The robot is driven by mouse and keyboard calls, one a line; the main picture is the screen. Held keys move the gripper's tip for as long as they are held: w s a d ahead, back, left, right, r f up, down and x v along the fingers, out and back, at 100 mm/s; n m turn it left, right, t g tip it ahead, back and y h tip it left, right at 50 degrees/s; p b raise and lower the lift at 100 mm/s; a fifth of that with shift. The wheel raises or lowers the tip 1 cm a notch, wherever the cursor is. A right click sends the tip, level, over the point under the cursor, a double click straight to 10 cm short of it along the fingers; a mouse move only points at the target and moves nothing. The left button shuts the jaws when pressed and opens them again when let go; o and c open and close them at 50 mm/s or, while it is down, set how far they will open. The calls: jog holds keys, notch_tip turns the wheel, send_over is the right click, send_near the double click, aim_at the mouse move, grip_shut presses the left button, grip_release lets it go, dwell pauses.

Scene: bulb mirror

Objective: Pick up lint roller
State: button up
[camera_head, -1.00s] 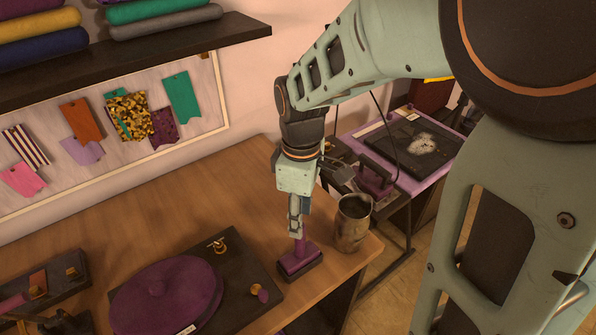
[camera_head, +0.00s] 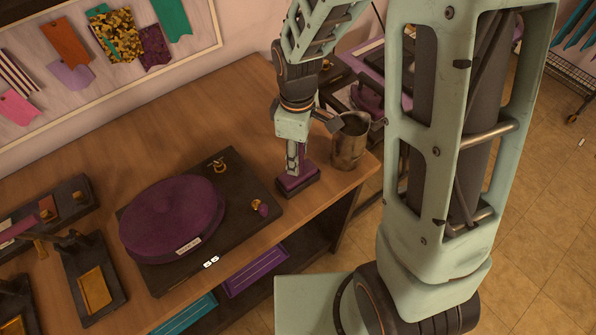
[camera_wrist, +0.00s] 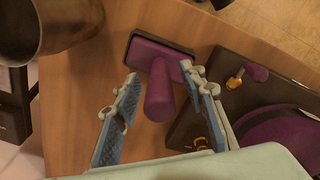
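A purple tool with an upright round handle and a dark base, which I take to be the lint roller (camera_head: 299,181), stands near the right front edge of the wooden table. In the wrist view its thick purple handle (camera_wrist: 160,92) points toward the camera, with a flat purple and black head beneath. My gripper (camera_head: 293,162) is directly above it, pointing down. In the wrist view my gripper (camera_wrist: 162,80) is open, with one blue-padded finger on each side of the handle. Gaps show between handle and fingers.
A metal pitcher (camera_head: 350,141) stands close behind and right of the tool. A dark board (camera_head: 242,178) with a round purple pad (camera_head: 172,220) and brass knobs lies to the left. The table edge (camera_head: 340,200) is close in front.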

jog(key=shift+c, duration=0.2)
grip_shut()
jog(key=shift+r, duration=0.15)
